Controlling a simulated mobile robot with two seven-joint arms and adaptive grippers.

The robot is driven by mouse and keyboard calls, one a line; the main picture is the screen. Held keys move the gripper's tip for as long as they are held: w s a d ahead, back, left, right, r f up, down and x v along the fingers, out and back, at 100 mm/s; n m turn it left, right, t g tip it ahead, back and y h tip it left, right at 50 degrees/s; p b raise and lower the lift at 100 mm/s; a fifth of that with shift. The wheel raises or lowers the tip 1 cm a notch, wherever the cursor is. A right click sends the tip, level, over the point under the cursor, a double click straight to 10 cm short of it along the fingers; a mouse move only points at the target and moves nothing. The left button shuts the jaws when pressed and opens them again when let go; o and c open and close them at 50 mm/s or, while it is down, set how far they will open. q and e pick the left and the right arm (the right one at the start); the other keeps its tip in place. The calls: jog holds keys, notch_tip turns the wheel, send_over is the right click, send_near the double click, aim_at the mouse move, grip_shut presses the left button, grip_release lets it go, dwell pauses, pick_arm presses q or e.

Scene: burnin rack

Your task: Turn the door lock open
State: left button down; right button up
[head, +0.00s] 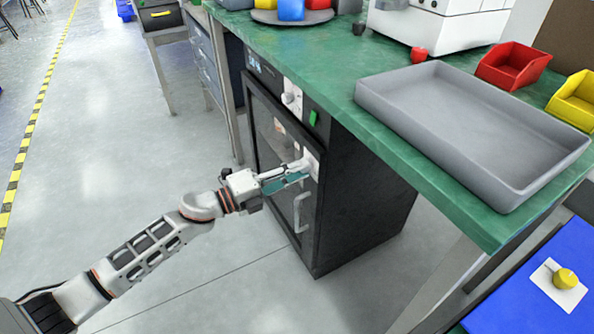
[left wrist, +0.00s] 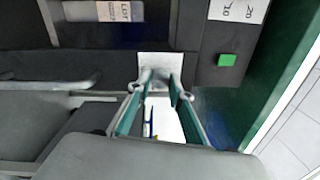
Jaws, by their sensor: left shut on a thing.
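The door lock is a pale knob on a white plate (head: 314,163) at the right edge of the black cabinet's glass door (head: 268,140). In the left wrist view the lock's plate (left wrist: 160,60) lies straight ahead of the fingers. My left gripper (head: 303,172) reaches the lock from the front left, and its fingers are shut on the knob. In the left wrist view the two teal-padded fingers (left wrist: 160,92) meet the knob from both sides and partly hide it. The knob's exact angle is hard to tell. The door looks closed. My right gripper is not in view.
A pale door handle (head: 301,212) stands below the lock. The green bench (head: 340,60) overhangs the cabinet and carries a grey tray (head: 400,108). The floor to the left is clear.

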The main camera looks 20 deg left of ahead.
pick_arm(q)
jog(key=c, duration=1.8)
grip_release()
jog(key=shift+s+a, duration=0.1)
jog(key=v, duration=1.1)
jog(key=shift+s+a, duration=0.2)
jog(key=shift+s, duration=0.1)
